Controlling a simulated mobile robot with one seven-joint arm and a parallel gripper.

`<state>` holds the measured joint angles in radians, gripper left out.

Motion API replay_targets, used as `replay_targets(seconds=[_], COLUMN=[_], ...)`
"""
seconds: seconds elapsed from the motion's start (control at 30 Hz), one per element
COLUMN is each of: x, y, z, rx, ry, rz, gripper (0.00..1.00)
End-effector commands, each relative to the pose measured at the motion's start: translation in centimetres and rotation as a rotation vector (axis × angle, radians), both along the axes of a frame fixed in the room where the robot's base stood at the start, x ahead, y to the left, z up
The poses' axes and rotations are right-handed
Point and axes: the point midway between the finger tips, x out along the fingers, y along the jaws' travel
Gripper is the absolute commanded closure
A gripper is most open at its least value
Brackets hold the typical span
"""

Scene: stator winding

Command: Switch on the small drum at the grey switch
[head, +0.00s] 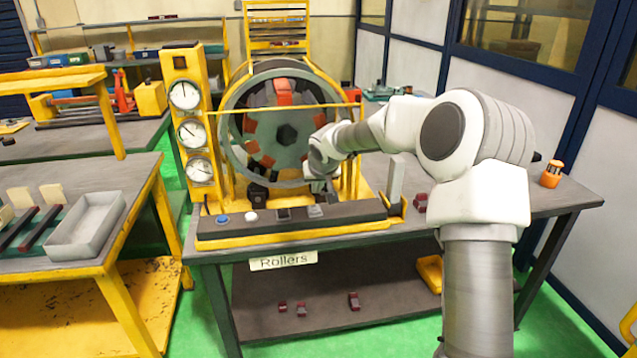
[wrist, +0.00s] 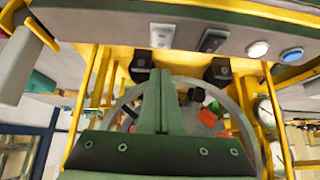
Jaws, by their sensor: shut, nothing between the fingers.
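The grey switch (head: 315,211) sits at the right of the dark control panel (head: 215,233) on the bench front. It also shows in the wrist view (wrist: 162,36), at the panel's upper middle. A darker switch (head: 283,213) is left of it in the head view. My gripper (head: 320,194) is shut and empty, just above and behind the grey switch; contact cannot be told. In the wrist view its fingers (wrist: 158,100) are together, below the switch. A round drum (head: 262,150) with red and grey blocks stands behind the panel; I cannot tell whether it is the small drum.
A white button (head: 251,216) and a blue button (head: 222,219) are at the panel's left. A yellow post (head: 189,128) carries three gauges. A pale upright plate (head: 396,180) stands right of the panel. An orange object (head: 551,174) stands at the bench's right end.

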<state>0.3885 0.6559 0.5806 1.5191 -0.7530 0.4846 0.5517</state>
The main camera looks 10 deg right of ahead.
Motion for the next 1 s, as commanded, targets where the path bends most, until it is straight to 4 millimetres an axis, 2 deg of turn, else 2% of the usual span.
replay_targets(seconds=[0.03, 0.17, 0.4, 1.0], x=[0.6, 1.8, 1.3, 1.2], y=[0.0, 0.1, 0.0, 0.0], z=[-1.0, -2.6, -5.7, -6.7], rx=[0.001, 0.001, 0.0, -0.001], ry=[0.002, 0.002, 0.001, -0.009], rz=[0.0, 0.001, 0.0, 0.001], gripper=[1.0, 1.0, 1.0, 1.0])
